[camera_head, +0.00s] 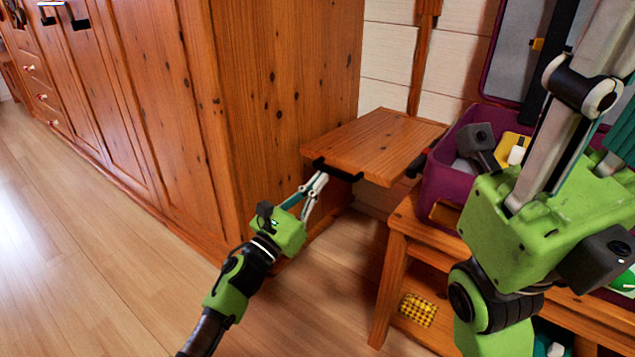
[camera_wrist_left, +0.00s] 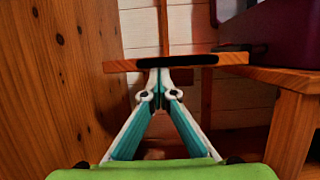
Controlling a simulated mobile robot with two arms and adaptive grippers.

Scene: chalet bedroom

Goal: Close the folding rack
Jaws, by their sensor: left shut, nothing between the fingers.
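The folding rack (camera_head: 385,140) is a flat wooden board, held out level beside the wardrobe's side panel. A black strip (camera_head: 338,170) runs along its near edge. In the left wrist view the rack (camera_wrist_left: 125,66) shows edge-on just beyond the fingers. My left gripper (camera_head: 318,180) is shut and empty, its tips at the near edge by the black strip. In the wrist view the shut tips (camera_wrist_left: 163,80) overlap the underside of that edge; I cannot tell whether they touch. My right gripper (camera_head: 545,215) is large at the right, pointing up; its fingertips are out of frame.
The wooden wardrobe (camera_head: 270,95) stands close on the left of the rack. A wooden bench (camera_head: 392,285) on the right carries an open purple case (camera_head: 440,185) with items inside. A yellow patterned item (camera_head: 418,309) lies on its lower shelf. The floor (camera_head: 90,250) at left is clear.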

